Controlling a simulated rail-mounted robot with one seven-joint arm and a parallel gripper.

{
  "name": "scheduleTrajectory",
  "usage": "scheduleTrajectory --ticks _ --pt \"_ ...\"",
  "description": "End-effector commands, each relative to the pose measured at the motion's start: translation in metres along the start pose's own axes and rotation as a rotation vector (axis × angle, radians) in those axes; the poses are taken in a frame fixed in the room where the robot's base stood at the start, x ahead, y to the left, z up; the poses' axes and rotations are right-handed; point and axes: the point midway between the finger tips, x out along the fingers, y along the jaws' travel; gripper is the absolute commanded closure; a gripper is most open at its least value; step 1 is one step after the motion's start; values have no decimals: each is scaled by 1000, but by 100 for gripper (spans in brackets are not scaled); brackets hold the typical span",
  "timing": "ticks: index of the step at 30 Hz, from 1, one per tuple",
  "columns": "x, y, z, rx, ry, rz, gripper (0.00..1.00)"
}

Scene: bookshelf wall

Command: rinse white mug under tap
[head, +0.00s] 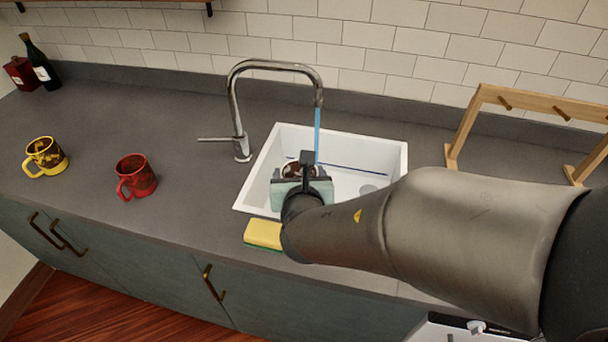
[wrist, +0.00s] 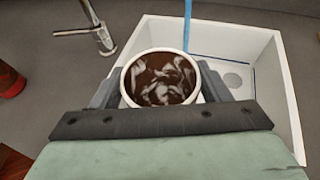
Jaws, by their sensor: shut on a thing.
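The white mug (wrist: 160,78) is between the fingers of my gripper (wrist: 165,92) in the wrist view. Its inside looks dark brown with pale smears. My gripper is shut on the mug and holds it over the left part of the white sink (head: 390,165). In the head view the mug (head: 297,170) is mostly hidden behind my gripper (head: 300,175). The chrome tap (head: 237,100) stands behind and left of the sink. A blue water stream (head: 317,135) runs down from its spout, close to the mug's right rear rim; I cannot tell whether it enters the mug.
A yellow sponge (head: 263,234) lies at the counter's front edge. A red mug (head: 136,176) and a yellow mug (head: 45,156) stand on the left counter. A wooden rack (head: 490,95) stands right of the sink. A dark bottle (head: 40,65) stands at the far left.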

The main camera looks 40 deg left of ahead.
Motion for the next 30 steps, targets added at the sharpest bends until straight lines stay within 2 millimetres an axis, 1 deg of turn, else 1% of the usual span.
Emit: scheduleTrajectory --ticks 2,8,24,30 --pt "1 2 1 -2 -2 5 78" --pt "14 -3 5 -1 -2 2 78" --pt "63 -21 20 -1 -1 2 78" --pt "83 -27 23 0 -3 2 78"
